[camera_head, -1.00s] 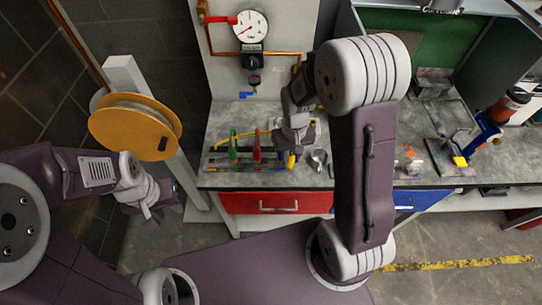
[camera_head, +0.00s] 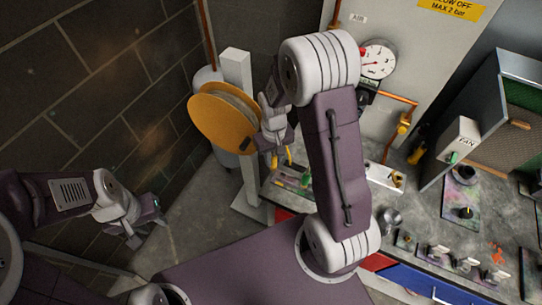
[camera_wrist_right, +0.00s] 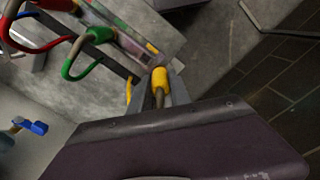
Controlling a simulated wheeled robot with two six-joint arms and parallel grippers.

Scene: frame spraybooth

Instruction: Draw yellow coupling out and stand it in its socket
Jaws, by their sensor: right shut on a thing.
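The yellow coupling (camera_wrist_right: 159,80) is between the fingers of my right gripper (camera_wrist_right: 158,98) in the right wrist view. In the head view, my right gripper (camera_head: 278,148) is over the left end of the bench, with yellow at its tips. The hose rack (camera_wrist_right: 150,45) lies beyond the coupling, with a coloured strip along it. I cannot tell whether the coupling's end touches the rack or a socket. My left gripper (camera_head: 145,226) hangs empty over the floor at left; its finger gap is unclear.
Green (camera_wrist_right: 98,36) and red (camera_wrist_right: 20,38) hoses loop beside the rack. An orange reel (camera_head: 222,122) and a white post (camera_head: 238,95) stand close by my right gripper. A pressure gauge (camera_head: 378,60) is on the panel behind. Small fittings occupy the bench at right.

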